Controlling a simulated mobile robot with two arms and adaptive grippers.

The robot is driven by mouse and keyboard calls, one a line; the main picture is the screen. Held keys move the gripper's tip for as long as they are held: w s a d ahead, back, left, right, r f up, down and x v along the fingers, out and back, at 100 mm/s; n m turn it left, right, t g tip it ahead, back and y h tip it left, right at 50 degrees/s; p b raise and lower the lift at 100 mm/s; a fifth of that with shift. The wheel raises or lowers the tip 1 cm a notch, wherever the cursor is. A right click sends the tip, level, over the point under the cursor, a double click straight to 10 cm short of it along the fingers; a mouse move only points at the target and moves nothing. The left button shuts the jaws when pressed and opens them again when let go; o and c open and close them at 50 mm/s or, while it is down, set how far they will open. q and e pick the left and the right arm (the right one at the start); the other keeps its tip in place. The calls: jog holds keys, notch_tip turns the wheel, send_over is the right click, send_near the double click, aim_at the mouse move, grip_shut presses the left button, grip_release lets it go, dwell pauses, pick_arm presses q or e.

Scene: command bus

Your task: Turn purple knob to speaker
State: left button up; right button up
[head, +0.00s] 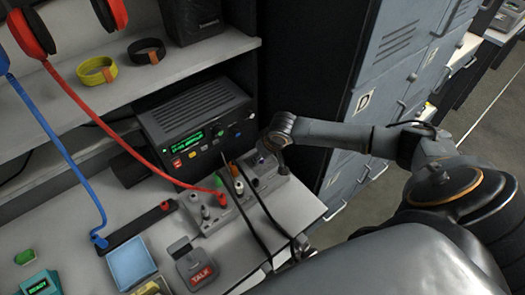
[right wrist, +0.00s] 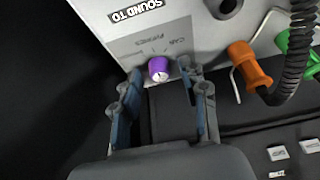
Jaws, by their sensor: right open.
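The purple knob (right wrist: 158,68) sits on a grey panel (right wrist: 150,40) in the right wrist view. A small white mark shows on its face. A "SOUND TO" label (right wrist: 136,10) is on the panel, and small upside-down words stand around the knob, one seeming to read "CAB". My right gripper (right wrist: 160,76) is open, with its fingertips on either side of the knob; I cannot tell whether they touch it. In the head view the right gripper (head: 281,158) reaches down to the panel's right end. The left gripper is not in view.
An orange plug (right wrist: 248,66) and a green one (right wrist: 298,48) with a black cable are close by on the right. A black radio (head: 198,130) stands behind the panel. Red headphones (head: 28,32) hang at left. A red "TALK" button (head: 201,275) is in front.

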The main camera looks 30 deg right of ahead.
jog(key=shift+c, duration=0.2)
grip_shut()
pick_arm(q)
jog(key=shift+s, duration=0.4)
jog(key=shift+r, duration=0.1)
pick_arm(e)
jog(key=shift+r, duration=0.1)
jog(key=shift+n+y+p, duration=0.3)
jog(key=shift+n+p, duration=0.05)
jog(key=shift+n, duration=0.35)
jog(key=shift+d+n, duration=0.15)
jog(key=shift+n, duration=0.55)
jog(key=shift+n+g+y, duration=0.3)
jog(key=shift+n+y, duration=0.4)
jog(key=shift+n, duration=0.5)
pick_arm(q)
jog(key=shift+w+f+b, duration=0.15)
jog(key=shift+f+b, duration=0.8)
jog(key=shift+b, duration=0.3)
pick_arm(e)
jog(key=shift+w+n+g+y, duration=0.1)
jog(key=shift+n+g+y, duration=0.4)
jog(key=shift+n, duration=1.3)
